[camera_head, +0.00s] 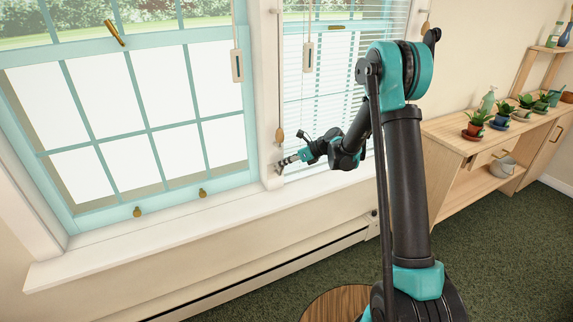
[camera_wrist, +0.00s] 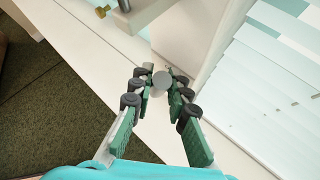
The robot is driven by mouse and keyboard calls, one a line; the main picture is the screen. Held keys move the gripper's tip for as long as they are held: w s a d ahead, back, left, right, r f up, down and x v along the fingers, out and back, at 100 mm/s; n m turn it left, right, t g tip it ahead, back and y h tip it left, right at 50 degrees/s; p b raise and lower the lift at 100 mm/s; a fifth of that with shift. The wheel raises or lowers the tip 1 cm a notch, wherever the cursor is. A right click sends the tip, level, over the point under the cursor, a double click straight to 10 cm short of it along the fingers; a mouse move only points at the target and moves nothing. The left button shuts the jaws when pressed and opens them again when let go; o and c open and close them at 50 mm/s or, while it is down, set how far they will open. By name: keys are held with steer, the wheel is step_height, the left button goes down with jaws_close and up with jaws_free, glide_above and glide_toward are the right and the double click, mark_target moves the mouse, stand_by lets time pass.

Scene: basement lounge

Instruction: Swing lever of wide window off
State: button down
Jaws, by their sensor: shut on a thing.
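The wide window (camera_head: 120,125) fills the left of the head view, with a turquoise frame and a grid of panes. A brass lever-like latch (camera_head: 115,32) sits on its upper rail, well up and left of my gripper. My gripper (camera_head: 283,164) is low at the post between the two windows, just above the sill. In the wrist view my gripper (camera_wrist: 160,82) has its fingers closed around a small pale grey, round-ended piece (camera_wrist: 161,80). I cannot tell whether this piece is a lever. Its far part is hidden.
A narrower window with white blinds (camera_head: 300,105) is behind my arm. A cord with a wooden pull (camera_head: 279,135) hangs just above my gripper. The white sill (camera_head: 160,235) is clear. A wooden shelf unit (camera_head: 450,135) with potted plants stands at right.

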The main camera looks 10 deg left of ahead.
steer(key=shift+s+a+r+n+t+h, duration=0.1)
steer(key=shift+s+a+n+t+h, duration=0.2)
steer(key=shift+h, duration=0.3)
steer(key=shift+s+a+r+n+t+h, duration=0.15)
steer(key=shift+a+n+t+h, duration=0.2)
steer(key=shift+h, duration=0.25)
steer(key=shift+f, duration=0.1)
steer(key=c, duration=1.4)
jaws_free()
steer(key=shift+c, duration=0.2)
